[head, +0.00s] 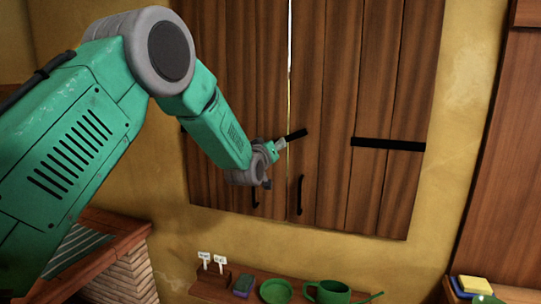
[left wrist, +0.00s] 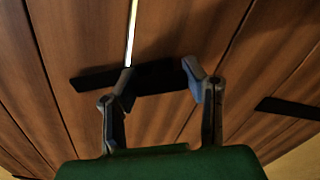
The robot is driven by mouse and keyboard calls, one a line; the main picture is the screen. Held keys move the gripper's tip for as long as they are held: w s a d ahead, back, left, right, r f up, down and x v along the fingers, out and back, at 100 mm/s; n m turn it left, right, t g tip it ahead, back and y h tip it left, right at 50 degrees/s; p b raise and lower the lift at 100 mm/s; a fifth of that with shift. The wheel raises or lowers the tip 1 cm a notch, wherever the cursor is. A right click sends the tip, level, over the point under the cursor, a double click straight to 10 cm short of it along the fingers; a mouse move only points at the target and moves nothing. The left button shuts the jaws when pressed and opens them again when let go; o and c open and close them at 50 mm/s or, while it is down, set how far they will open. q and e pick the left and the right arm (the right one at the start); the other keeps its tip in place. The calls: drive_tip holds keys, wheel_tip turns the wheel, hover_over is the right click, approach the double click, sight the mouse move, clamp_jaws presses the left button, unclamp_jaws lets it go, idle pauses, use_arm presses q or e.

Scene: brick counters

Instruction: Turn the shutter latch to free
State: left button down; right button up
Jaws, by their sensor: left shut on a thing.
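The brown wooden shutters (head: 345,90) are closed, with a thin bright gap between the two leaves. The shutter latch (head: 297,135) is a short black bar, tilted with its right end higher in the head view. It also shows in the left wrist view (left wrist: 92,79), where it lies across the foot of the visible gap. My left gripper (head: 279,145) is at the latch; it also shows in the left wrist view (left wrist: 160,77). In the head view the gripper hides the latch's left part. My right gripper is not in view.
Black handles (head: 299,195) hang low on the shutter leaves, and a black strap (head: 388,144) crosses the right leaf. Below, a shelf (head: 210,287) carries a green bowl (head: 276,291), a green watering can (head: 328,292) and small labels. Brickwork (head: 118,265) stands at lower left.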

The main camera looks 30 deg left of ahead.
use_arm(q)
drive_tip(key=shift+w+a+f+n+b, duration=0.15)
drive_tip(key=shift+n+b, duration=0.45)
drive_tip(key=shift+n, duration=0.4)
drive_tip(key=n+b, duration=0.3)
drive_tip(key=n, duration=0.1)
drive_tip(key=shift+n+b, duration=0.3)
drive_tip(key=shift+b, duration=0.05)
drive_tip(key=n+b, duration=0.3)
drive_tip(key=n, duration=0.1)
drive_tip(key=shift+f+b, duration=0.1)
drive_tip(key=shift+b, duration=0.2)
drive_tip(key=shift+n+b, duration=0.8)
drive_tip(key=shift+n, duration=0.3)
drive_tip(key=c, duration=0.9)
unclamp_jaws()
drive_tip(key=shift+a, duration=0.1)
